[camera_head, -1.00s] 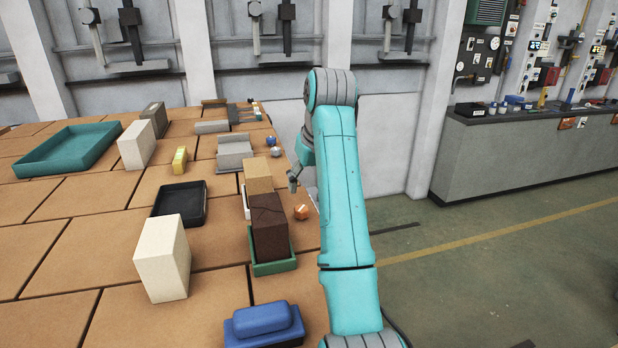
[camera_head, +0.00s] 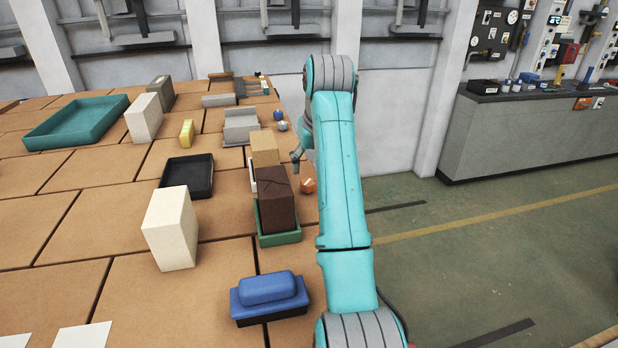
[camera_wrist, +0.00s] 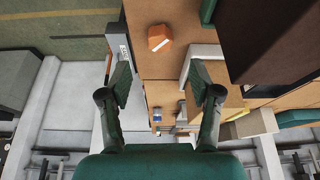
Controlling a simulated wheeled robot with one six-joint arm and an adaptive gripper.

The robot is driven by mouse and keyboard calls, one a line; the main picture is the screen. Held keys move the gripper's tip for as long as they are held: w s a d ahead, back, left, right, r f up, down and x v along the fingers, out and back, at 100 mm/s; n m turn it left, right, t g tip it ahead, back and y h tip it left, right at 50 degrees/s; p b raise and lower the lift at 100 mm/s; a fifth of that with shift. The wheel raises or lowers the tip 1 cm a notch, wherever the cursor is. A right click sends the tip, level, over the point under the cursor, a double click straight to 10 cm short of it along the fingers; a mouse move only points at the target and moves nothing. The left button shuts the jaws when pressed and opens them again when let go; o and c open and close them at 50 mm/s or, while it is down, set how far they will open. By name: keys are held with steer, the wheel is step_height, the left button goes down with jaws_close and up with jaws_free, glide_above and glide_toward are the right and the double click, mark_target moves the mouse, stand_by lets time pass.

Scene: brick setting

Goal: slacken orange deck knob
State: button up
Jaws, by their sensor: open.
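The orange deck knob (camera_head: 308,185) sits on the brick-coloured deck near its right edge, beside a dark brown block. It also shows in the wrist view as a faceted orange piece (camera_wrist: 160,37) with a pale mark on its side, beyond the fingertips. My gripper (camera_head: 296,163) is just above and behind the knob in the head view, partly hidden by my arm. In the wrist view my gripper (camera_wrist: 158,78) has its two fingers wide apart with nothing between them. The knob is apart from the fingers.
The dark brown block (camera_head: 272,195) stands in a green tray (camera_head: 281,239) close to the knob. A tan block (camera_head: 264,148) stands behind it. A blue lidded piece (camera_head: 268,297) lies in front. A black tray (camera_head: 187,177) and cream block (camera_head: 169,228) are left. Open floor lies right.

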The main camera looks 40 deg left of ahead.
mark_target(308, 182)
steer(key=x, duration=0.7)
steer(key=c, duration=1.1)
